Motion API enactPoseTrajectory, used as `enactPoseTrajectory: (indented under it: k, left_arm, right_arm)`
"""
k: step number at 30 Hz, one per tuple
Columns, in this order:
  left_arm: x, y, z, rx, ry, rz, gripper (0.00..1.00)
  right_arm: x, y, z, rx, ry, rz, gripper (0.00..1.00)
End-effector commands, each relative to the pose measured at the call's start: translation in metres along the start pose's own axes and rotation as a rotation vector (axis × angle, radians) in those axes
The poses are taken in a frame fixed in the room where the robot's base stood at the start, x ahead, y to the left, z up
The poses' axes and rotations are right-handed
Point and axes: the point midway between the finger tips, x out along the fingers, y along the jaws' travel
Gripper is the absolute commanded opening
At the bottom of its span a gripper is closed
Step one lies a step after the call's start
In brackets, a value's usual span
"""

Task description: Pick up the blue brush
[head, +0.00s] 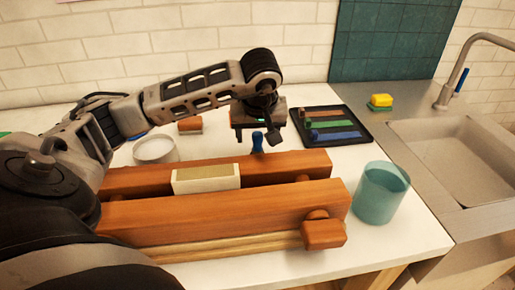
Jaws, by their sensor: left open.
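The gripper is open and holds nothing. My right gripper is not in view.
Long wooden beams (230,215) with a pale block (206,179) lie in front. A dark tray (361,136) with coloured bars is behind right. A teal cup (381,193), a white bowl (155,149), a yellow-green sponge (380,101) and a sink (440,150) are around.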

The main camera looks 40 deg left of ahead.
Motion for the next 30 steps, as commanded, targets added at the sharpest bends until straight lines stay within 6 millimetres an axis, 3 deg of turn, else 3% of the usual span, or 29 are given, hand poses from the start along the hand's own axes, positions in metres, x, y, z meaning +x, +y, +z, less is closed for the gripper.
enactPoseTrajectory:
  k: [6,13,14,19,30]
  left_arm:
    - [0.025,0.0,0.0,0.0,-0.001,-0.001,0.63]
    - [0.028,0.001,0.0,0.0,0.0,0.001,0.63]
    - [0.028,0.001,0.0,0.0,0.0,0.001,0.6]
    - [0.027,0.001,0.0,0.0,0.0,0.001,0.14]
    - [0.024,0.001,-0.002,-0.001,0.002,0.002,0.14]
  right_arm:
    - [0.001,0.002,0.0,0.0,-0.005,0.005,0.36]
    - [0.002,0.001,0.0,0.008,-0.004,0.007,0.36]
    - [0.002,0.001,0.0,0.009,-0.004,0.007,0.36]
    - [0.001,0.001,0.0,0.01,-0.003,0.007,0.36]
    - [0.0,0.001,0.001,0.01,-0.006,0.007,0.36]
